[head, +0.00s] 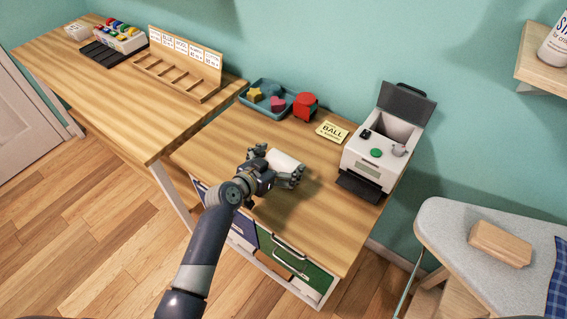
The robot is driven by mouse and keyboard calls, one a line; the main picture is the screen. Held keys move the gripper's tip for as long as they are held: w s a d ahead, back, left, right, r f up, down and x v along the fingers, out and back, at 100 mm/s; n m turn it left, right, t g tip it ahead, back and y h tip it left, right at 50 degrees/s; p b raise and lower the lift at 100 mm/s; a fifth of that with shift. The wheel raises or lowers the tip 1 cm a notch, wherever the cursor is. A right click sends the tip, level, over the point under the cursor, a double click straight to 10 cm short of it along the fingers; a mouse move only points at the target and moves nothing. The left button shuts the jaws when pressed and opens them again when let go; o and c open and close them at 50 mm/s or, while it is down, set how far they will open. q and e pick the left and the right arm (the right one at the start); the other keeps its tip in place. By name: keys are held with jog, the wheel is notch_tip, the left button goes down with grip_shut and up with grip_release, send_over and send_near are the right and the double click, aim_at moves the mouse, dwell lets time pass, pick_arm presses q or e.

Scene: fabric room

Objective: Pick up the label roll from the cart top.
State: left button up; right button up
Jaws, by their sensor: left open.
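The label roll (287,160) looks like a white piece on the wooden cart top (322,215), near its middle. My left gripper (278,164) reaches over the cart from the front left. Its fingers are spread apart on either side of the white roll. The gripper covers the near part of the roll, and I cannot tell whether a finger touches it. My right gripper is not in view.
Behind the roll are a blue tray (245,100) with coloured shapes, a red object (305,107) and a yellow card (332,132). A white printer (375,155) with a raised lid stands at the right. The cart's front right is bare.

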pick_arm(q)
jog(key=shift+w+d+f, duration=0.2)
jog(key=shift+w+d, duration=0.1)
jog(key=shift+w, duration=0.1)
jog(key=shift+c, duration=0.6)
jog(key=c, duration=1)
jog(key=shift+c, duration=0.2)
jog(key=shift+r, duration=0.15)
